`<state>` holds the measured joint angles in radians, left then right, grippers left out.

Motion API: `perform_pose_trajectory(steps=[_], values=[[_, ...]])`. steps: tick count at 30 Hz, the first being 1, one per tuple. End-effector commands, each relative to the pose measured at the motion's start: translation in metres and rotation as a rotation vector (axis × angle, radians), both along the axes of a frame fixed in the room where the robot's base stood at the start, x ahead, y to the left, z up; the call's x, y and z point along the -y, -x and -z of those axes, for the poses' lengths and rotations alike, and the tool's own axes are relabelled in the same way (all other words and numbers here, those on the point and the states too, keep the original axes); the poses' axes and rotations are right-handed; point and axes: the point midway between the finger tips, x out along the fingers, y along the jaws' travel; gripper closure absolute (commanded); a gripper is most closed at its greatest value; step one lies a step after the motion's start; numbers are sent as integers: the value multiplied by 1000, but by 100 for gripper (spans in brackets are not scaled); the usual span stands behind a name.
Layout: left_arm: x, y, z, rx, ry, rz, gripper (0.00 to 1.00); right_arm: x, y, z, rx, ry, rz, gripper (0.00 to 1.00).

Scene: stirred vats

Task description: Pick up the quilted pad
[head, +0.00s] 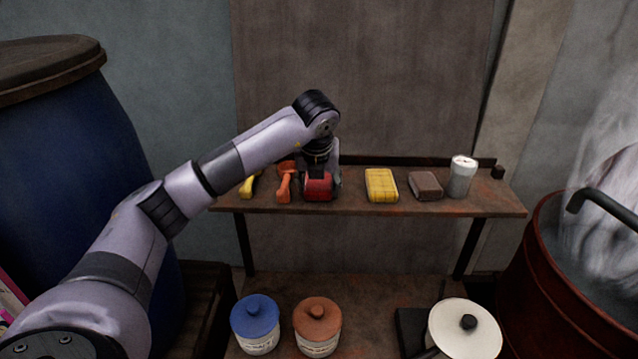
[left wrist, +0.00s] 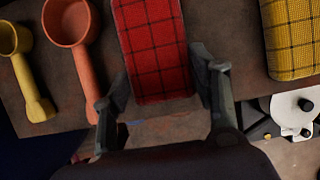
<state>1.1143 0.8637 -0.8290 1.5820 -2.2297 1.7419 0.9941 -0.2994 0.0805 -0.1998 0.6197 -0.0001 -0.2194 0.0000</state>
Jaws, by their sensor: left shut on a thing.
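A red quilted pad (head: 318,187) with dark grid lines lies at the shelf's front edge, left of the middle. It also shows in the left wrist view (left wrist: 153,45). My left gripper (head: 320,170) reaches down over it, and in the left wrist view the gripper (left wrist: 160,88) has one finger on each side of the pad, shut on it. The pad appears to be at shelf level; I cannot tell if it is lifted. A similar yellow quilted pad (head: 381,185) lies to the right, apart from the gripper. My right gripper is not in view.
The shelf (head: 455,207) also holds a yellow scoop (head: 248,186), an orange scoop (head: 284,185), a brown block (head: 426,185) and a white cup (head: 462,176). Lidded jars (head: 317,325) stand below. A blue barrel (head: 60,150) is at left, a red vat (head: 560,300) at right.

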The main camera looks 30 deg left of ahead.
Motion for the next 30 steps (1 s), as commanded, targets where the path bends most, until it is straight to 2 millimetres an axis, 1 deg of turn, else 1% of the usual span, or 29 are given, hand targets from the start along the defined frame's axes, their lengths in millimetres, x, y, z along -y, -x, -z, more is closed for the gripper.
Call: perform_pose_trajectory(steps=[1, 6, 14, 17, 20, 23, 26, 30], values=[[0, 0, 0, 0, 0, 0, 64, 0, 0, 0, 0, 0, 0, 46], [0, 0, 0, 1, -1, 0, 73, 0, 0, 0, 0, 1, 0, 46], [0, 0, -2, 2, 1, -1, 73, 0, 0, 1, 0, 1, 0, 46], [0, -1, -7, 4, 0, 0, 73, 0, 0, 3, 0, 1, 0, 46], [0, -1, -18, 5, 1, -1, 73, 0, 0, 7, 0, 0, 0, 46], [0, -2, -37, 9, 2, 0, 73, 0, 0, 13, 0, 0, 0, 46], [1, -2, -66, 11, 3, 0, 73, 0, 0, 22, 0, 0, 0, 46], [1, -1, -111, 9, 2, 0, 73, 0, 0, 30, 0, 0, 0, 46]])
